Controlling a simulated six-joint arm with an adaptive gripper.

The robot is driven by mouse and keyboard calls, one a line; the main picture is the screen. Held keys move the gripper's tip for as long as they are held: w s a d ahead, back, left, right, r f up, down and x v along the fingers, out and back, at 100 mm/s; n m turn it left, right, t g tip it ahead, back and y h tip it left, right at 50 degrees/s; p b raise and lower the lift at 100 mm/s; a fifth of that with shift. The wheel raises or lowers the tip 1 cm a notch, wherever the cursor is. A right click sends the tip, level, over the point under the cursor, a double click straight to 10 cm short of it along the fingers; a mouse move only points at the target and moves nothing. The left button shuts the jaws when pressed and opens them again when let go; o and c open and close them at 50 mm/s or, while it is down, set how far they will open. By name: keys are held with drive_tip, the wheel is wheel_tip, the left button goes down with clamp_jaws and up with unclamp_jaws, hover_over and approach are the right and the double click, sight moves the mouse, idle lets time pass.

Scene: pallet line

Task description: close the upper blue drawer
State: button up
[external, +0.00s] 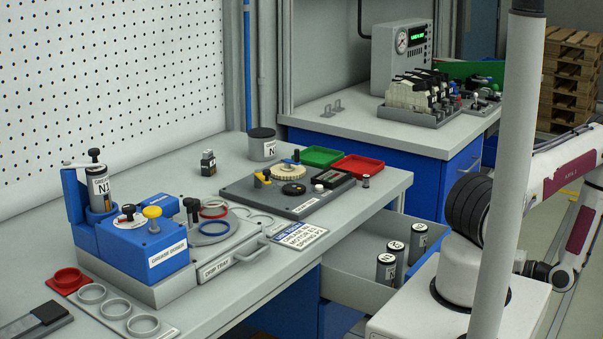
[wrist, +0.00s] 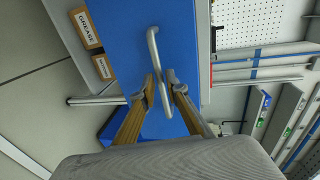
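The open drawer (external: 345,288) sticks out under the front of the near bench in the external view. Several labelled grey canisters (external: 386,269) stand upright in it. In the wrist view a blue drawer front (wrist: 185,45) fills the middle, with a curved metal handle (wrist: 153,48). My gripper (wrist: 161,80) has one finger on each side of this handle, with the fingertips close in on it and hardly any gap to see. My gripper's fingers are hidden in the external view; my arm stands at the right.
The bench top holds a grease dispenser (external: 155,238), a dark fixture board (external: 277,194) and red and green trays. A second bench (external: 340,125) with blue fronts stands behind. Boxes labelled grease (wrist: 86,30) show beside the blue front. A pale pole (external: 507,170) crosses the external view.

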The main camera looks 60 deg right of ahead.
drive_tip(key=shift+x, duration=1.4)
clamp_jaws()
drive_tip(key=shift+w, duration=0.1)
drive_tip(key=r+x, duration=0.1)
drive_tip(key=x, duration=0.6)
drive_tip(key=r+x, duration=0.2)
drive_tip(key=x, duration=0.6)
drive_tip(key=w+r+x, duration=0.1)
drive_tip(key=x, duration=0.6)
drive_tip(key=shift+w+r, duration=0.3)
drive_tip(key=shift+r, duration=0.05)
unclamp_jaws()
